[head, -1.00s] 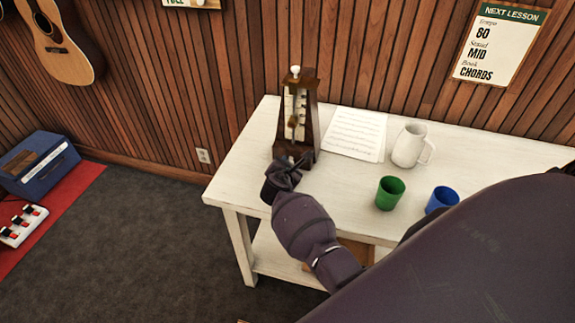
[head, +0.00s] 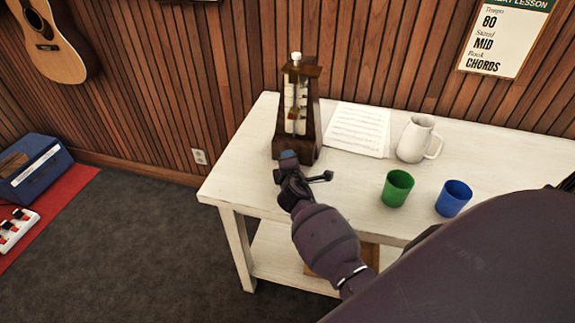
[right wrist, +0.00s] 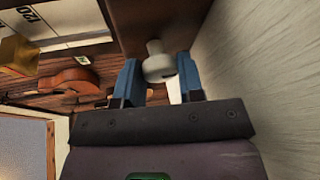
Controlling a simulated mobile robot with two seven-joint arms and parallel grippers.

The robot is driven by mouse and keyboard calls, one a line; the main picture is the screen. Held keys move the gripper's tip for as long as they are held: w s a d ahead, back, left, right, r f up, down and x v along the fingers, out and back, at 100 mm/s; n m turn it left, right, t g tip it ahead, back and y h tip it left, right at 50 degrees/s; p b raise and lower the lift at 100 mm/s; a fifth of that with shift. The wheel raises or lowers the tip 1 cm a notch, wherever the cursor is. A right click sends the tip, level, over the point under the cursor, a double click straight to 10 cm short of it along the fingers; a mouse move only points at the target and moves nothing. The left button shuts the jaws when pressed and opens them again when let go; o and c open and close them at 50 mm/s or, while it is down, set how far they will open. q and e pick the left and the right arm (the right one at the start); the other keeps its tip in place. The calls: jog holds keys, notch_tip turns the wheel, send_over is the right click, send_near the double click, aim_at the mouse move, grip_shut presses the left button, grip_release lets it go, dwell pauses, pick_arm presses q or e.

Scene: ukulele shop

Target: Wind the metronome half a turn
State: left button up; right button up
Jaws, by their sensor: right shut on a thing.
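The dark wooden metronome (head: 292,149) stands upright at the back left of the white table, with a pale scale and a rod on its front. In the right wrist view its pale winding knob (right wrist: 158,70) sticks out of the brown case (right wrist: 150,20), between the blue fingers. My right gripper (head: 289,158), also in the right wrist view (right wrist: 157,64), is shut on that knob, low on the metronome's near side. In the head view the knob is hidden by the gripper. My left gripper is not in view.
On the white table (head: 245,165), a sheet of music (head: 358,130), a white jug (head: 415,138), a green cup (head: 397,188) and a blue cup (head: 453,198) stand right of the metronome. A slatted wall is behind. A "next lesson" poster (head: 497,38) hangs there.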

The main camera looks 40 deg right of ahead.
jog(key=shift+s+f+m+b, duration=0.1)
jog(key=shift+f+m+b, duration=0.15)
jog(key=shift+m+b, duration=0.05)
jog(key=o, duration=0.9)
jog(key=shift+r, duration=0.2)
pick_arm(q)
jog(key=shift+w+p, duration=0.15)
jog(key=shift+p, duration=0.25)
pick_arm(e)
jog(key=v, duration=1)
jog(key=shift+s+a, duration=0.15)
jog(key=shift+s, duration=0.2)
